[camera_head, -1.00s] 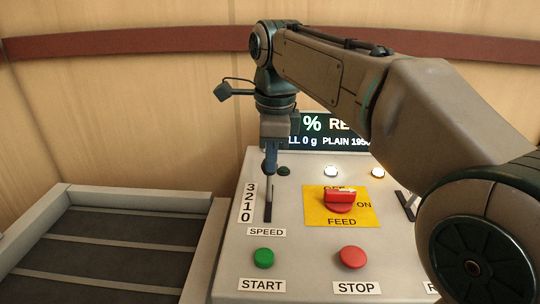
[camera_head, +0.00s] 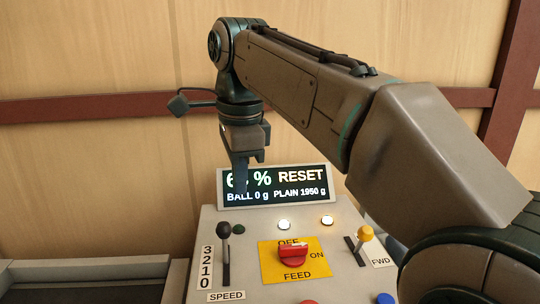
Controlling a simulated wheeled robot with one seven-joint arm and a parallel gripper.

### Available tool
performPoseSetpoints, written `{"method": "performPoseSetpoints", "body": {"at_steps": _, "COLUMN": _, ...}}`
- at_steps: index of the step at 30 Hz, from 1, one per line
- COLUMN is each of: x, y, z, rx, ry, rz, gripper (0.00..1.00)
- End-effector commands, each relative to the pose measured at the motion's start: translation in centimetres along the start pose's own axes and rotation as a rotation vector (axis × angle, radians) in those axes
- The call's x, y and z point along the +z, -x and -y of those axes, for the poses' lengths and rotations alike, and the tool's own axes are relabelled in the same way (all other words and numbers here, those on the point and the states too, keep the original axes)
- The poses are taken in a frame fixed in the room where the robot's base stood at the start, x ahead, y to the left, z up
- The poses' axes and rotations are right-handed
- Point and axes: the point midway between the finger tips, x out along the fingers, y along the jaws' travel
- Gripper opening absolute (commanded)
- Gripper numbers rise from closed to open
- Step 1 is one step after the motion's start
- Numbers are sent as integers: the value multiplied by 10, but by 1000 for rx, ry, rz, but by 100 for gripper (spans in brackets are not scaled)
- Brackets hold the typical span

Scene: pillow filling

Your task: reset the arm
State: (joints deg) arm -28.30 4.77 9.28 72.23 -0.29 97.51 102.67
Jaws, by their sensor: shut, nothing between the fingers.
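My arm (camera_head: 300,80) reaches in from the right and bends down at its wrist. My gripper (camera_head: 242,186) is shut and empty. It hangs in the air in front of the display (camera_head: 318,193), hiding part of its text, above and to the right of the black SPEED lever (camera_head: 224,230). The lever's knob is uncovered, near the top of its slot beside the 3. The display reads RESET, BALL 0 g and PLAIN 1950 g; its percentage is partly hidden.
The control panel (camera_head: 253,222) bears a red FEED switch (camera_head: 293,257) on a yellow plate and a yellow-knobbed lever (camera_head: 365,234) labelled FWD. Several lamps sit below the display. A low grey frame (camera_head: 90,266) stands at left. A wooden wall (camera_head: 90,50) is behind.

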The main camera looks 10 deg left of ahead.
Motion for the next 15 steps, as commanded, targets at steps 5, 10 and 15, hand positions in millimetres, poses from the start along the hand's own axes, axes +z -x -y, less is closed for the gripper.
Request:
{"method": "performPoseSetpoints", "body": {"at_steps": 5, "x": -50, "y": 27, "z": -24, "rx": -54, "ry": 200, "rz": -33, "gripper": 0}}
{"method": "performPoseSetpoints", "body": {"at_steps": 10, "x": -94, "y": 34, "z": -56, "rx": -98, "ry": 413, "rz": -80, "gripper": 0}}
{"method": "performPoseSetpoints", "body": {"at_steps": 15, "x": -132, "y": 35, "z": -97, "rx": -126, "ry": 627, "rz": -140, "gripper": 0}}
